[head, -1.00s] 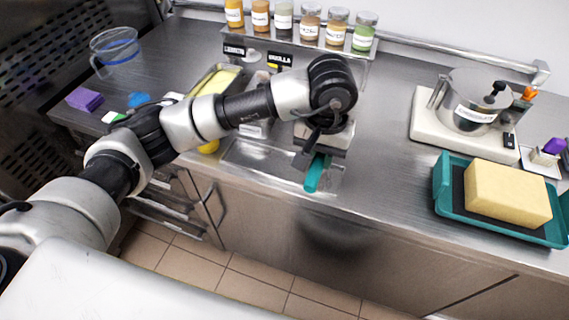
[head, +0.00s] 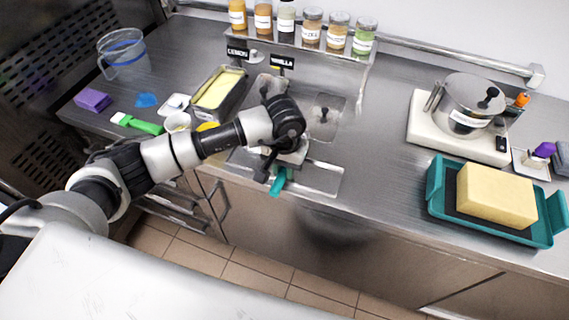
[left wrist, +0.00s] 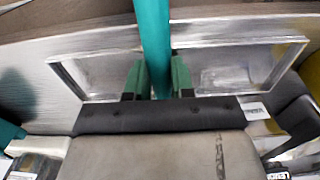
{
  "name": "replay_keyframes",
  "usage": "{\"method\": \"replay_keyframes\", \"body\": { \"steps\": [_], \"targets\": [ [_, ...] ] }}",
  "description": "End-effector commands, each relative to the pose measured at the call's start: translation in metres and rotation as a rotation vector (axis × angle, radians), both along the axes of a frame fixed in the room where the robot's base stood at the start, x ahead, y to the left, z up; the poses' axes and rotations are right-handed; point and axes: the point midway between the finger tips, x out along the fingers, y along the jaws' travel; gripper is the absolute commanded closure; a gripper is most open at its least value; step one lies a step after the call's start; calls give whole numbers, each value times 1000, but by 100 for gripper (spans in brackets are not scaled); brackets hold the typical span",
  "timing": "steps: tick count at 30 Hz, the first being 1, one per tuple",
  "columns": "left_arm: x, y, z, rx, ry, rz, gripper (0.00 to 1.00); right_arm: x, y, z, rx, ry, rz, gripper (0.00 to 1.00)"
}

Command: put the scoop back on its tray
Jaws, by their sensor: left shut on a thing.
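My left gripper (head: 272,172) is shut on the teal handle of the scoop (head: 278,184), near the counter's front edge. In the left wrist view the teal handle (left wrist: 152,35) runs between the two green-padded fingers. The scoop's head is hidden in both views. A shallow metal tray (head: 318,180) lies at the front edge of the counter under the gripper. It also shows on both sides of the handle in the left wrist view (left wrist: 85,72). I cannot tell whether the scoop touches the tray. My right gripper is not in view.
Behind the arm stand a pan of yellow ice cream (head: 220,90) and labelled cards. A green spatula (head: 140,124), purple block (head: 93,99) and clear jug (head: 124,58) are at left. A teal tray (head: 436,192) with a yellow sponge-like block (head: 497,195) is at right. Counter between is clear.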

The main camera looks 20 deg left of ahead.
Motion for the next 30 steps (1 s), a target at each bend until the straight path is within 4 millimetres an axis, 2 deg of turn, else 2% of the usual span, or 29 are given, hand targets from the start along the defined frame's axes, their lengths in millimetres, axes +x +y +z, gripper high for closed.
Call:
{"method": "replay_keyframes", "body": {
  "steps": [9,10,15,23,27,30],
  "targets": [
    [0,0,-6,0,0,0,100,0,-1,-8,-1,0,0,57],
    [0,0,-6,0,1,0,75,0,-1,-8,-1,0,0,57],
    [0,0,-4,0,1,0,51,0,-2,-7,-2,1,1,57],
    [0,0,-3,0,1,0,51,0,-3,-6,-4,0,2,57],
    [0,0,5,-1,1,1,51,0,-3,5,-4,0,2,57],
    [2,0,18,-2,-7,-1,51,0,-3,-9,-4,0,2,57]
  ]
}}
